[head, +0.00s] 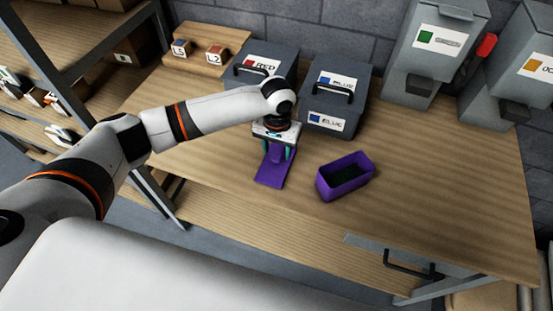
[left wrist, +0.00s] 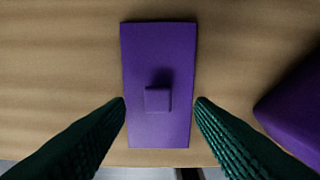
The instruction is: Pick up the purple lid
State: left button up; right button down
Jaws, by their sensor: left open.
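The purple lid (head: 271,176) lies flat on the wooden table, a flat rectangle with a small square knob in its middle. In the left wrist view the lid (left wrist: 160,55) is upright in the picture, and its knob (left wrist: 158,99) sits between my fingers. My left gripper (head: 279,153) is over the lid, pointing down. It is open, with green ribbed fingers on either side of the knob and clear gaps to it (left wrist: 160,112). A purple open box (head: 345,178) with dark contents stands to the right of the lid. My right gripper is not in view.
The wooden table (head: 430,190) is clear to the right of the purple box. Grey bins labelled red (head: 262,66) and blue (head: 335,97) stand behind the gripper. Grey dispensers (head: 432,50) stand at the back right. A shelf (head: 60,85) is at the left.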

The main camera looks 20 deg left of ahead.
aim_at(276, 157)
pick_arm(q)
notch_tip(276, 157, down, 3)
jog(key=shift+a+f, duration=0.1)
jog(key=shift+c, duration=0.3)
jog(key=c, duration=1)
